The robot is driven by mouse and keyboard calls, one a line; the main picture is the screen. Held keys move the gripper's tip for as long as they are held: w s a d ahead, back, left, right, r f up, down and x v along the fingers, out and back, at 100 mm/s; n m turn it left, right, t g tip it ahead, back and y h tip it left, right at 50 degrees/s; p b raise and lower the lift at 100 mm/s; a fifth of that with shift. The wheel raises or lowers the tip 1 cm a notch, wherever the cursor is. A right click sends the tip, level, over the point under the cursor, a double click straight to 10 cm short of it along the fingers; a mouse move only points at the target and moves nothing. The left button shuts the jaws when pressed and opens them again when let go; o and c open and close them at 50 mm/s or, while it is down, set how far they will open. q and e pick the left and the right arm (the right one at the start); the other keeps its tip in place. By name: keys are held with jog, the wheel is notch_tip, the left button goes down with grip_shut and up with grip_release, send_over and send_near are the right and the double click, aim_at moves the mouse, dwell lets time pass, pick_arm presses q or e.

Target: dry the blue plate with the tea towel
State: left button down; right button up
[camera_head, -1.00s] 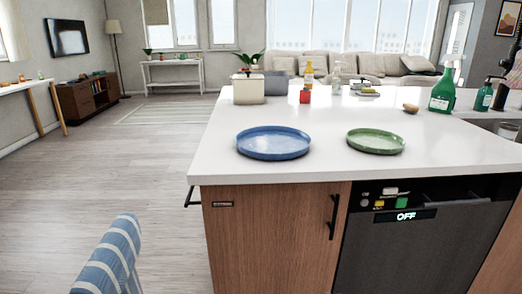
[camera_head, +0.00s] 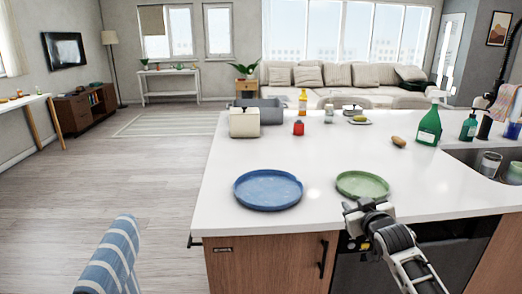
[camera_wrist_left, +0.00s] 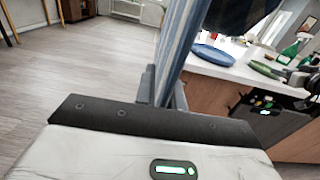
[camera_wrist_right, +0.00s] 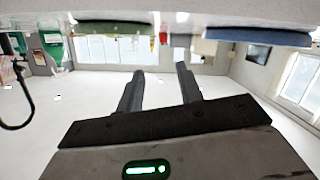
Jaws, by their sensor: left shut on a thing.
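The blue plate (camera_head: 268,189) lies flat on the white island counter near its left front edge. It shows in the left wrist view (camera_wrist_left: 213,56) and, upside down, in the right wrist view (camera_wrist_right: 258,36). The tea towel (camera_head: 108,262), blue with white stripes, hangs at the lower left, off the counter. My left gripper (camera_wrist_left: 164,88) is shut on the towel (camera_wrist_left: 180,38), left of the plate. My right gripper (camera_head: 362,208) is at the counter's front edge, just in front of the green plate. Its fingers (camera_wrist_right: 158,72) are apart with nothing between them.
A green plate (camera_head: 362,184) lies right of the blue one. A sink (camera_head: 490,160) is at right.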

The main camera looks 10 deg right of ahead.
jog(key=s+a+f+n+g+y, duration=0.1)
jog(key=s+a+f, duration=0.4)
jog(key=s+f, duration=0.3)
jog(key=s+a+f+g+y, duration=0.1)
jog(key=s+a+f, duration=0.4)
jog(key=s+f, duration=0.3)
jog(key=s+a+f+g, duration=0.1)
jog(key=s+a+f, duration=0.1)
jog(key=s, duration=0.8)
jog(key=s+a+f+g+y, duration=0.1)
jog(key=s+a, duration=0.3)
jog(key=s, duration=0.5)
jog(key=shift+s+f+m+g+y, duration=0.35)
jog(key=shift+f+g, duration=0.25)
jog(key=shift+f, duration=0.25)
